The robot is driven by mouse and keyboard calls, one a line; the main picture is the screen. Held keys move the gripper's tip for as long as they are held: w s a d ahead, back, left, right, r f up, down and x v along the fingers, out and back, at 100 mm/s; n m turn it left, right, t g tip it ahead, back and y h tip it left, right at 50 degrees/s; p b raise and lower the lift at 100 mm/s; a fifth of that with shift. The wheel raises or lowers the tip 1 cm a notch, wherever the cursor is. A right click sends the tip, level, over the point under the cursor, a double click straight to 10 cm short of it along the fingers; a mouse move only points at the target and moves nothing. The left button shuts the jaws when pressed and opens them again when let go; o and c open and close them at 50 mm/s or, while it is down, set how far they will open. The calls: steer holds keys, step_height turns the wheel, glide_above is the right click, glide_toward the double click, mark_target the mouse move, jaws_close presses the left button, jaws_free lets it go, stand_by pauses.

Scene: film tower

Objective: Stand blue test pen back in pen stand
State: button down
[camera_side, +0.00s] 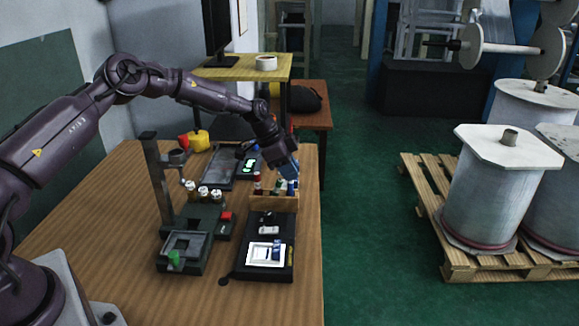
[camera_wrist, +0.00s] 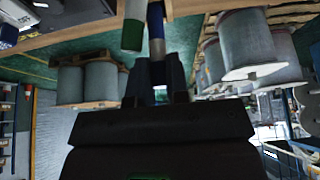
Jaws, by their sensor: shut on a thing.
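The wooden pen stand (camera_side: 274,201) is on the table at the back of a black device. A red pen (camera_side: 257,184) and a green pen (camera_side: 280,185) stand upright in it. The blue test pen (camera_side: 291,187) is at the stand's right end, below my gripper (camera_side: 289,172). The stand's edge (camera_wrist: 187,8) shows at the top. The pen's lower end is hard to make out, so I cannot tell whether it is seated.
The black device (camera_side: 262,222) with a lit white panel lies in front of the stand. A dark fixture with a post (camera_side: 160,185) and several small white-topped bottles (camera_side: 203,190) stand to the left. The table's right edge is close to the stand.

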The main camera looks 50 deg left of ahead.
steer(key=shift+f, duration=0.2)
steer(key=shift+c, duration=2.4)
jaws_free()
steer(key=shift+r, duration=3.5)
